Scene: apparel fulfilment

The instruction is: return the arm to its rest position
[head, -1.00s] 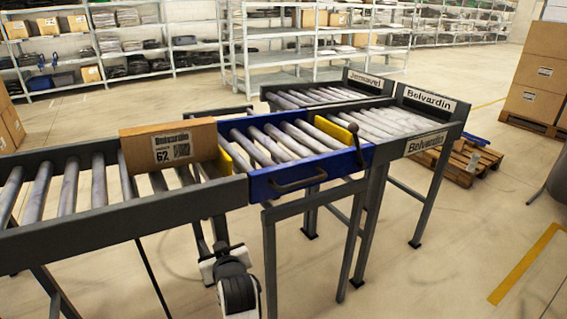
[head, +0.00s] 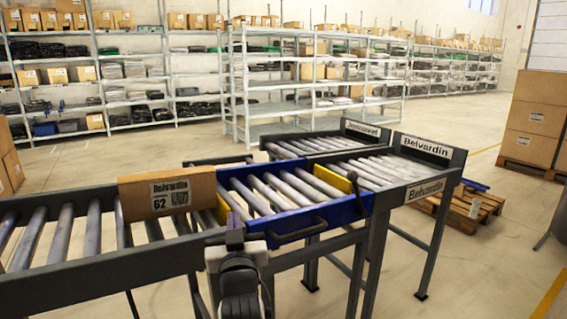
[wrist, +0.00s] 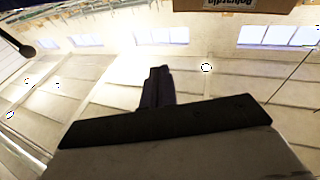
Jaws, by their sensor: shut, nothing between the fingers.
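My gripper (head: 234,232) shows at the lower middle of the head view, in front of the roller conveyor. Its dark fingers point upward and overlap the conveyor's near rail in the picture. In the wrist view my gripper (wrist: 156,82) is shut, with the fingers together and nothing between them. The wrist view looks mostly at the ceiling and windows. My arm below the gripper is largely cut off by the lower edge of the head view.
A cardboard box labelled Belvardin 62 (head: 168,195) sits on the grey rollers, left of the blue roller section (head: 322,222). Two labelled lanes (head: 385,168) lie beyond it. A pallet (head: 465,208) stands at right. Open floor lies between conveyor and shelves (head: 310,85).

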